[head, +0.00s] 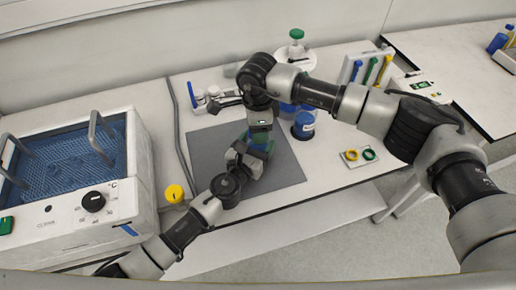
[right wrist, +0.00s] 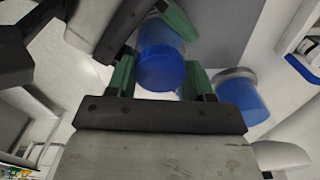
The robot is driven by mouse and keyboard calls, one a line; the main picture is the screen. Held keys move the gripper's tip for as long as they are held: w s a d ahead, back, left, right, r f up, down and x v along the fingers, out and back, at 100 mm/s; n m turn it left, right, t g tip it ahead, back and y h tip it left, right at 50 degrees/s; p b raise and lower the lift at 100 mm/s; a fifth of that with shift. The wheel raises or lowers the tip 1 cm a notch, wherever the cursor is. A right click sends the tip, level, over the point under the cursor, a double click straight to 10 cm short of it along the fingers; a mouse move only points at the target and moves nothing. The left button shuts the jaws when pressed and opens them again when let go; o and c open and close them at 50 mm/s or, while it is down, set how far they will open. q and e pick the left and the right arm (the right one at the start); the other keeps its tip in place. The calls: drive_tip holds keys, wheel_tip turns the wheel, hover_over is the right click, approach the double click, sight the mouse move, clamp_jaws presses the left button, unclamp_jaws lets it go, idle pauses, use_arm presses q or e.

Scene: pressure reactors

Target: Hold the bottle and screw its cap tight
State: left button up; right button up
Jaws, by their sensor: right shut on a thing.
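The bottle has a blue cap (right wrist: 162,70), which shows in the right wrist view between the green finger pads of my right gripper (right wrist: 160,80). My right gripper, pointing down over the grey mat in the head view, is shut on the cap. The bottle body (right wrist: 157,32) shows bluish behind the cap and is mostly hidden by the grippers. My left gripper (head: 256,151) reaches in from the lower left at the bottle, below the right one. One green pad of it (right wrist: 181,18) is beside the bottle; whether it grips cannot be told.
Another blue-capped bottle (head: 304,122) stands close to the right, also in the right wrist view (right wrist: 243,93). A grey mat (head: 285,170) lies below. A water bath (head: 70,175) stands left, with a yellow cap (head: 174,193) beside it. A small plate with rings (head: 358,157) lies right.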

drive_tip(key=m, duration=0.7)
drive_tip(key=shift+m, duration=0.4)
drive_tip(key=m, duration=0.7)
drive_tip(key=shift+m, duration=0.4)
drive_tip(key=o, duration=1)
drive_tip(key=shift+r, duration=2.25)
drive_tip(key=shift+c, duration=0.4)
